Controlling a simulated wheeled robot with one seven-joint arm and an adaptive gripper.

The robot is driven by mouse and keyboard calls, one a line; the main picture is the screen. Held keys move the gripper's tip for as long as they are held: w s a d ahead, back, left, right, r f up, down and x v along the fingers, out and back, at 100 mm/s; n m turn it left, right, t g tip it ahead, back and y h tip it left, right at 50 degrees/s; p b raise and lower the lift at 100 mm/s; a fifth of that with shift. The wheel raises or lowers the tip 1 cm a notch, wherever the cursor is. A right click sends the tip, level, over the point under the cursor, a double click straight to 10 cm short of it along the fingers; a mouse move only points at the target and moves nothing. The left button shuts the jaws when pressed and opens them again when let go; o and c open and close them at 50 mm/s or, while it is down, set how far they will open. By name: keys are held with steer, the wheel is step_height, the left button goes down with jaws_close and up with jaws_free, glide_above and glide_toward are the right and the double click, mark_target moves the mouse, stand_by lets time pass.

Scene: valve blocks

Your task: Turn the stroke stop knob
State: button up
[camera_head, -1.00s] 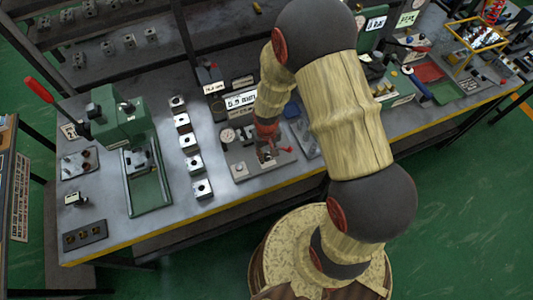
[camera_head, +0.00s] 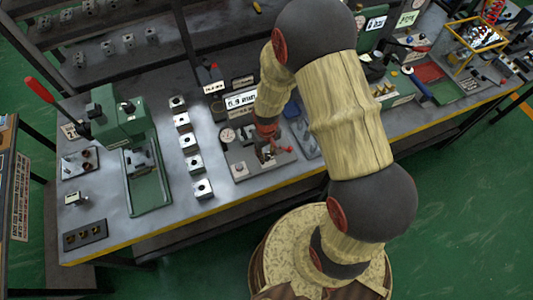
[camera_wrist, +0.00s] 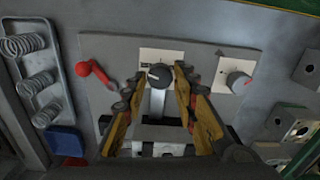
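A black round knob (camera_wrist: 159,76) with a white pointer line sits on a pale label plate near the edge of a grey fixture plate (camera_wrist: 205,58). I cannot read its label, so I cannot confirm it is the stroke stop knob. My gripper (camera_wrist: 157,82) is over the fixture in the wrist view, with one fingertip to each side of the black knob. The fingers stand apart, and a gap seems to show beside the knob. In the head view my gripper (camera_head: 267,152) is low over the fixture and hides the black knob.
A red lever (camera_wrist: 95,72) is left of the knob in the wrist view. A grey knob (camera_wrist: 238,82) on a white plate is to the right. Springs in a tray (camera_wrist: 40,82) and a blue block (camera_wrist: 66,141) lie left. A green press (camera_head: 118,120) and metal blocks (camera_head: 186,143) stand left in the head view.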

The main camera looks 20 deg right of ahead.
mark_target(267, 156)
steer(key=o, duration=0.3)
step_height(267, 156, up, 12)
stand_by(0.7)
stand_by(0.4)
steer(key=s+r+t+b, duration=0.2)
steer(key=s+r, duration=0.5)
steer(key=r, duration=0.4)
steer(key=s+r+m+t+b, duration=0.1)
steer(key=s+r+t+b, duration=0.2)
steer(key=s+r, duration=0.4)
step_height(267, 156, up, 5)
steer(key=shift+s+a+f+m+t+b, duration=0.2)
steer(key=shift+s+m+t+b, duration=0.15)
steer(key=shift+b, duration=0.35)
